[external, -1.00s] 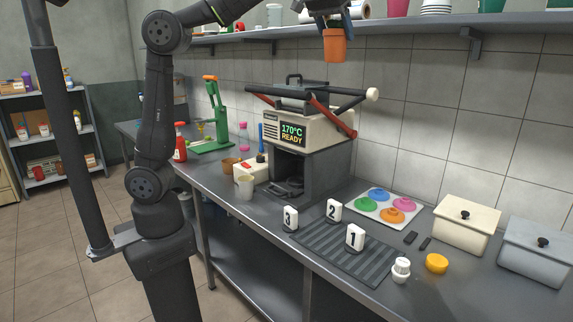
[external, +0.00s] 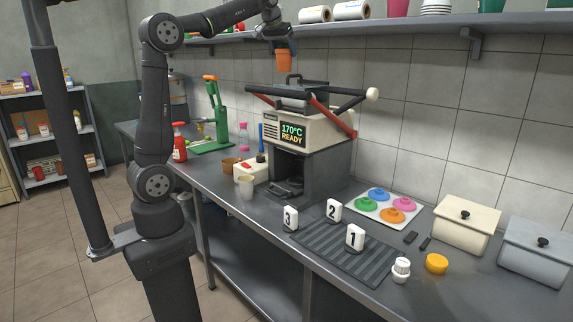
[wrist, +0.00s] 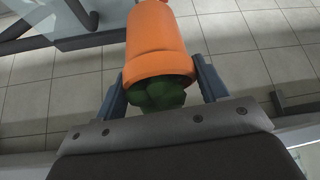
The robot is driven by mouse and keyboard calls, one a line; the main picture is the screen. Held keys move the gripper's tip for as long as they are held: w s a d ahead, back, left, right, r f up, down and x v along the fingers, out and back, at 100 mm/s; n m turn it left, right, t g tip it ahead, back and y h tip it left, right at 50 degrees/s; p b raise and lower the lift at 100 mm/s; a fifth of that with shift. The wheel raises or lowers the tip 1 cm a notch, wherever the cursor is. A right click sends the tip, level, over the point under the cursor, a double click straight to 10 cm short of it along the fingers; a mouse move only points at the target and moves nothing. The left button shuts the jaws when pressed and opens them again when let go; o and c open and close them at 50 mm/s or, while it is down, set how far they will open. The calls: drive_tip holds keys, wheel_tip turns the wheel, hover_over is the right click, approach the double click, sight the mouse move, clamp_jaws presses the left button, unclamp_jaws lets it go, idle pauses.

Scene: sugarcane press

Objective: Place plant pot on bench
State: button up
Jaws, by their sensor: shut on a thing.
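The grey metal bench (external: 235,213) runs along the tiled wall below, apart from the pot.
The press (external: 310,130) with its red and black handles stands below the pot. Number markers (external: 333,210), a coloured-lid tray (external: 386,205) and lidded boxes (external: 466,225) fill the right. The wall shelf (external: 400,24) is close behind.

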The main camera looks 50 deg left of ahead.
drive_tip(key=a+f+n, duration=0.1)
drive_tip(key=a+f, duration=0.4)
drive_tip(key=a, duration=0.5)
drive_tip(key=a+f+y, duration=0.1)
drive_tip(key=a+f, duration=0.5)
drive_tip(key=a, duration=0.3)
drive_tip(key=a+f+n, duration=0.1)
drive_tip(key=a+f, duration=0.4)
drive_tip(key=a, duration=0.5)
drive_tip(key=shift+s+a+f+n+g+y, duration=0.3)
drive_tip(key=shift+a+f+n, duration=0.65)
drive_tip(key=shift+a+f, duration=3.9)
drive_tip(key=shift+s+a+f+n+g+y, duration=0.15)
drive_tip(key=shift+a+f+n+g+y, duration=0.45)
drive_tip(key=shift+a+f, duration=4.2)
drive_tip(key=shift+s+a+f+n+g+y, duration=0.35)
drive_tip(key=shift+a+f+n, duration=1.45)
drive_tip(key=shift+f, duration=5.5)
drive_tip(key=shift+w+a+f+m+t, duration=0.15)
drive_tip(key=shift+a+m+t, duration=0.1)
drive_tip(key=shift+a+m, duration=0.3)
drive_tip(key=o, duration=1.2)
